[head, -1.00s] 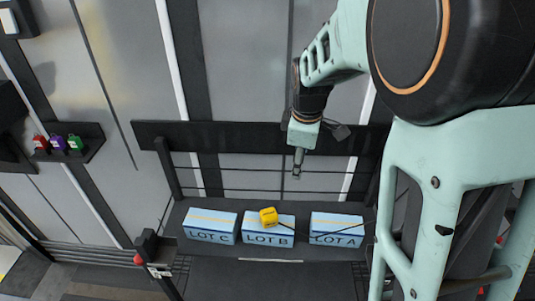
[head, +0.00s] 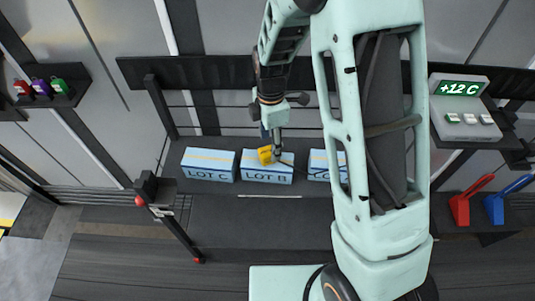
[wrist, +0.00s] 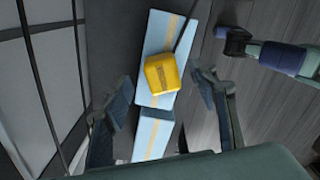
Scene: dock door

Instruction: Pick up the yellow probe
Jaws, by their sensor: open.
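The yellow probe (head: 265,155) is a small block resting on top of the blue LOT B box (head: 267,175), with a dark thin stem or cord running off to the right. My gripper (head: 275,147) is just above the probe, pointing down. In the wrist view, the probe (wrist: 162,74) lies beyond and between the two spread fingers of my gripper (wrist: 160,98), and neither finger touches it. My gripper is open and empty. My fingers partly cover the probe in the head view.
The LOT C box (head: 208,165) stands left and the LOT A box (head: 318,164) right, partly behind my arm. A dark rail (head: 215,77) runs behind the shelf. A +12 C display (head: 460,88) and red (head: 460,209) and blue (head: 495,208) handled items are at right.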

